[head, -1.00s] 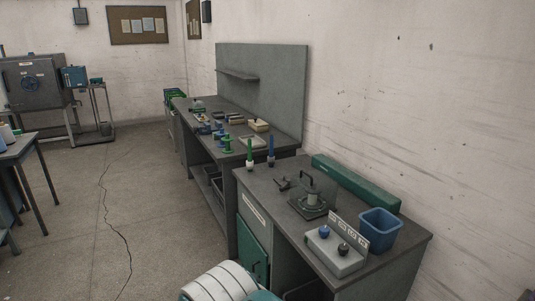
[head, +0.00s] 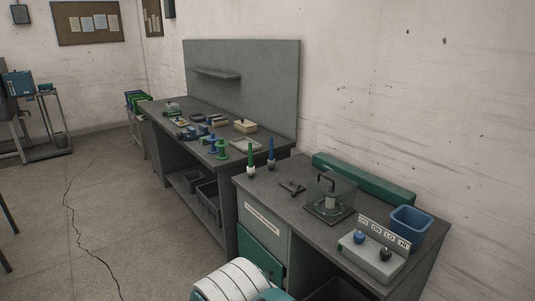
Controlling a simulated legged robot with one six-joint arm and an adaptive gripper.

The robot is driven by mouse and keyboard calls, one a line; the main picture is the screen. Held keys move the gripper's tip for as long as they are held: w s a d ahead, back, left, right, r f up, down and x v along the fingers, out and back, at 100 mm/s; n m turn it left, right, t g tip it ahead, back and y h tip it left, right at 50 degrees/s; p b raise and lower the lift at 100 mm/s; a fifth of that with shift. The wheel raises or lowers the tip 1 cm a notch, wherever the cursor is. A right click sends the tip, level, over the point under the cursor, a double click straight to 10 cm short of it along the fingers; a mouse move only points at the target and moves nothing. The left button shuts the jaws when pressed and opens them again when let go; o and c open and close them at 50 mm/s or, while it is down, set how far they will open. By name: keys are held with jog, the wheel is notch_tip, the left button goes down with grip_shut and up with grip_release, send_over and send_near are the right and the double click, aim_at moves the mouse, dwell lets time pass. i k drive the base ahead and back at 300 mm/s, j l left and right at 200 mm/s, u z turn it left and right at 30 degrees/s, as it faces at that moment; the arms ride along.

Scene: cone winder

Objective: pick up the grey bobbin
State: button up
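I cannot pick out a grey bobbin for certain in the head view. Small green spools (head: 222,149) and blue spools (head: 204,130) stand on the far workbench (head: 165,118), with other small parts too small to tell apart. My gripper is not in view.
The near bench (head: 290,208) holds a blue bin (head: 410,222), a long green box (head: 362,178), a grey control box with knobs (head: 366,262), and green and blue upright sticks (head: 251,158). Open floor (head: 120,210) lies to the left, with a dark crack.

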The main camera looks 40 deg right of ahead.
aim_at(271, 160)
jog(key=i+j, duration=0.1)
jog(key=i, duration=0.6)
jog(key=i+z, duration=0.1)
jog(key=i, duration=0.65)
jog(key=i+z, duration=0.7)
jog(key=i+j+z, duration=0.35)
jog(key=i+l+z, duration=0.1)
jog(key=z, duration=0.3)
jog(key=i+z, duration=0.45)
jog(key=i+j+z, duration=0.1)
jog(key=z, duration=0.3)
jog(key=i+j+z, duration=0.1)
jog(key=z, duration=0.3)
jog(key=i+j, duration=0.05)
jog(key=i, duration=0.05)
